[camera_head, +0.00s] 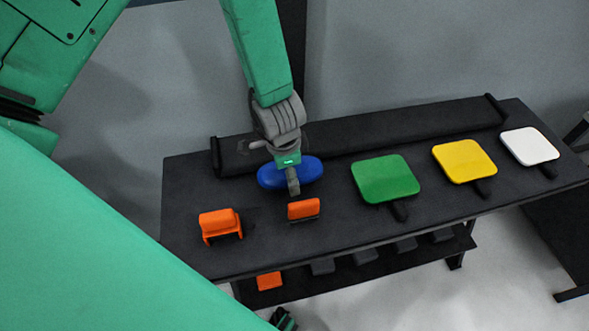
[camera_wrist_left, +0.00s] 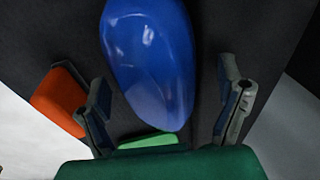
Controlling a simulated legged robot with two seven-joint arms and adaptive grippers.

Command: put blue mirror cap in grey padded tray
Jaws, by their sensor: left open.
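The blue mirror cap (camera_head: 313,170) is a smooth, glossy oval lying on the dark table, towards its left part. My left gripper (camera_head: 291,178) is over it and hides part of it. In the left wrist view the cap (camera_wrist_left: 150,60) fills the upper middle, its near end between the two spread fingers (camera_wrist_left: 165,108), with a gap on each side. A long dark grey trough-like piece (camera_head: 350,142) with raised ends lies along the table's back, just behind the cap; it may be the grey padded tray, but its padding cannot be made out.
Two orange pieces (camera_head: 220,224) (camera_head: 303,209) are in front of the cap. Green (camera_head: 385,178), yellow (camera_head: 464,160) and white (camera_head: 529,146) handled paddles lie to the right. A lower shelf (camera_head: 350,262) holds another orange piece (camera_head: 269,281) and several dark blocks.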

